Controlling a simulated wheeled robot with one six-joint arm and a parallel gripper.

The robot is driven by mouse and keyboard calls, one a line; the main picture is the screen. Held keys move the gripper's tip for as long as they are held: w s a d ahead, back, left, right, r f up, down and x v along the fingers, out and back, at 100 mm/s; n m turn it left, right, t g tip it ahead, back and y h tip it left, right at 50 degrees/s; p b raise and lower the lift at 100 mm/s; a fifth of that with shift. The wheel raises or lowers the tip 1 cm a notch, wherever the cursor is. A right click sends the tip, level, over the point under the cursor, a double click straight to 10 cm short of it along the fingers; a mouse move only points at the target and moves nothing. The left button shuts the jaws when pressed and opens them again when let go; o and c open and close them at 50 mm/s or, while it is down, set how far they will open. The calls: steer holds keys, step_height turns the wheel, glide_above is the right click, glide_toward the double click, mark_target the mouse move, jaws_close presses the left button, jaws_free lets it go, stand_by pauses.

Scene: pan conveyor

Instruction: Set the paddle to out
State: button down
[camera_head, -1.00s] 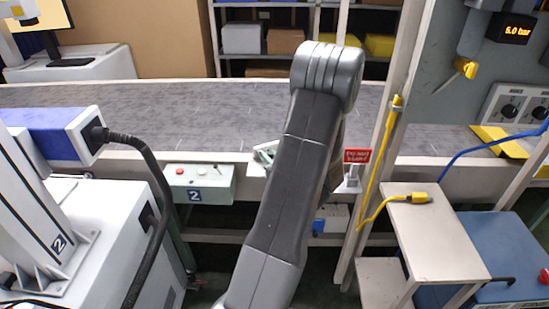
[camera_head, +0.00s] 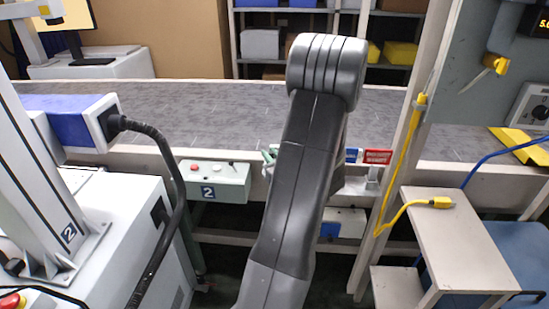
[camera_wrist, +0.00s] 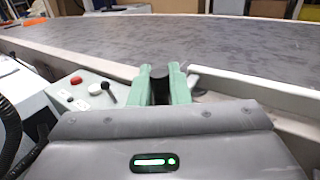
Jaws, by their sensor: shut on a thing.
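My gripper (camera_wrist: 160,84) shows in the wrist view with its two green fingers closed on a dark, round-topped knob (camera_wrist: 159,72), which looks like the paddle's handle. The knob sits between the fingertips at the conveyor's near edge. The rest of the paddle is hidden by the fingers and wrist, so its setting cannot be read. In the head view my arm covers most of this spot, and only a bit of green finger (camera_head: 268,157) shows left of the arm.
A control box (camera_head: 214,181) marked 2, with buttons and a black lever (camera_wrist: 109,92), is just left of my gripper. The grey conveyor belt (camera_head: 200,107) runs behind. A red sign (camera_head: 377,157), a post (camera_head: 408,135) and a step stand (camera_head: 450,235) are on the right.

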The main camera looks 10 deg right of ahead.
steer(key=shift+a, duration=0.25)
steer(key=c, duration=1.4)
jaws_free()
steer(key=shift+a, duration=0.15)
steer(key=shift+c, duration=0.2)
steer(key=shift+s+d, duration=0.1)
steer(key=shift+d, duration=0.1)
steer(key=shift+s+d, duration=0.15)
steer(key=shift+s, duration=0.1)
steer(key=v, duration=1.3)
steer(key=shift+b, duration=0.45)
steer(key=p+x, duration=0.1)
steer(key=x, duration=1.2)
steer(key=shift+w, duration=0.35)
